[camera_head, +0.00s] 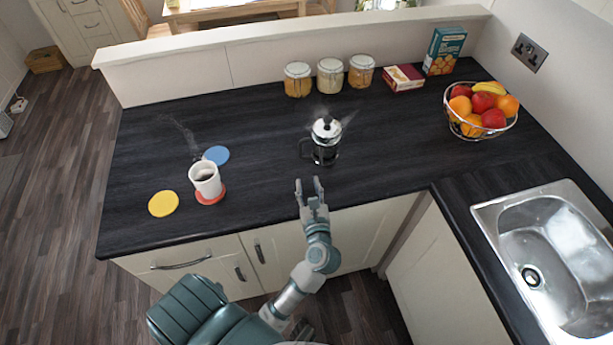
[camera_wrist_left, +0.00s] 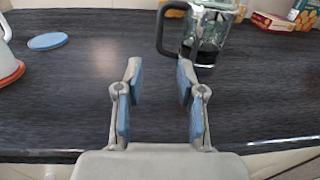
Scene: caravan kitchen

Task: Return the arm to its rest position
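My left gripper (camera_head: 309,190) reaches over the front edge of the dark counter (camera_head: 260,150). In the left wrist view its two blue-padded fingers (camera_wrist_left: 158,80) stand apart with nothing between them. A French press (camera_head: 326,140) with dark liquid stands upright on the counter just beyond the fingertips, apart from them. It also shows in the left wrist view (camera_wrist_left: 208,38), with its black handle toward the left. A white mug (camera_head: 205,178) of dark drink stands on a red coaster (camera_head: 211,198), left of the gripper. My right gripper is not in view.
A blue coaster (camera_head: 216,155) and a yellow coaster (camera_head: 163,203) lie near the mug. Several jars, boxes and a fruit bowl (camera_head: 481,110) line the back. A sink (camera_head: 555,250) is at right. Cabinet fronts (camera_head: 200,270) are below the counter edge.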

